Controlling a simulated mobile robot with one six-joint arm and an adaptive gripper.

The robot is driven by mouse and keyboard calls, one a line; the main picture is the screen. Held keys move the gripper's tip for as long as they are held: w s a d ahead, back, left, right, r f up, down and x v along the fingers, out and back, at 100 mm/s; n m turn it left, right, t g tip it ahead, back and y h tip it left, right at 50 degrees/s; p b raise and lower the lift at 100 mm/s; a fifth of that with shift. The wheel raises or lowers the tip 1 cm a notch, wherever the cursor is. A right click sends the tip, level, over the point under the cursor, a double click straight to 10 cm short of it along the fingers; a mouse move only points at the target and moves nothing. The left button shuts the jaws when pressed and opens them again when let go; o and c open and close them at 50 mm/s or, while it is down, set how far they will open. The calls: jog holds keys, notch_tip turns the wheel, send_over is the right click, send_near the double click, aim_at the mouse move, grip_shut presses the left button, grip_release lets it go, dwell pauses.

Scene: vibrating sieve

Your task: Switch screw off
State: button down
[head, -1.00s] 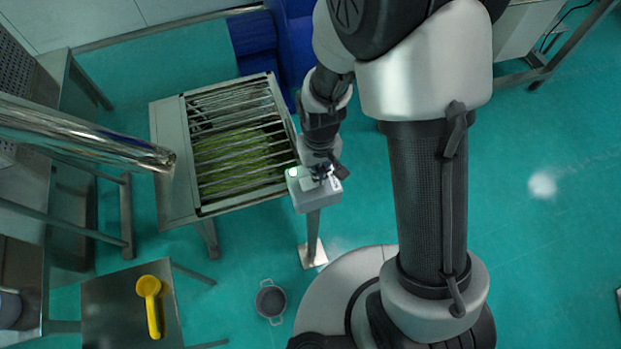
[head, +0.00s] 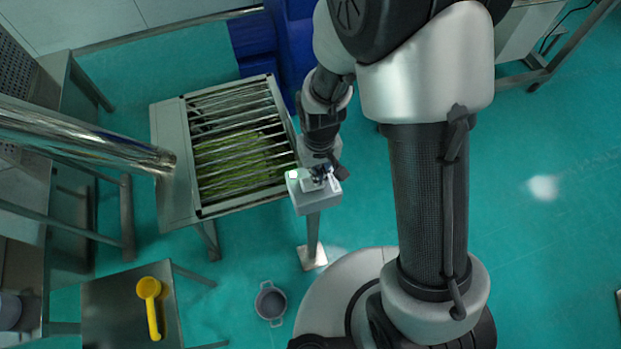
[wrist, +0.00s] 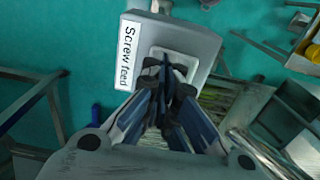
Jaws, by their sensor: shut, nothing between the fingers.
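The screw feed control box (head: 318,198) is a grey box on a post at the right front corner of the sieve. In the wrist view, the box (wrist: 205,45) bears a white label (wrist: 128,55) reading "Screw feed". A small indicator (head: 294,174) on its top left looks pale in the head view. My gripper (wrist: 170,72) is shut and empty, its fingertips over the pale switch plate (wrist: 178,58) on the box's face. The fingertips hide the switch itself, and I cannot tell whether they touch it.
The barred sieve (head: 175,190) with green material under its bars stands left of the box. A metal pipe (head: 90,135) reaches over its left side. A yellow scoop (head: 150,305) lies on a small table (head: 105,310). A grey pot (head: 270,302) stands on the floor.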

jog(key=shift+r+p, duration=1.9)
jog(key=shift+r, duration=0.95)
jog(key=s+d+r+m+t+b, duration=0.15)
jog(key=d+r+b, duration=0.4)
jog(key=r, duration=0.55)
jog(key=s+d+r+m+t+b, duration=0.1)
jog(key=s+d+r+b, duration=0.1)
jog(key=s, duration=0.4)
jog(key=s+d+r+t+b, duration=0.2)
jog(key=s+d+r, duration=0.1)
jog(key=s, duration=0.3)
jog(key=shift+s+r+m, duration=0.15)
jog(key=shift+r+m, duration=0.1)
jog(key=shift+m, duration=0.1)
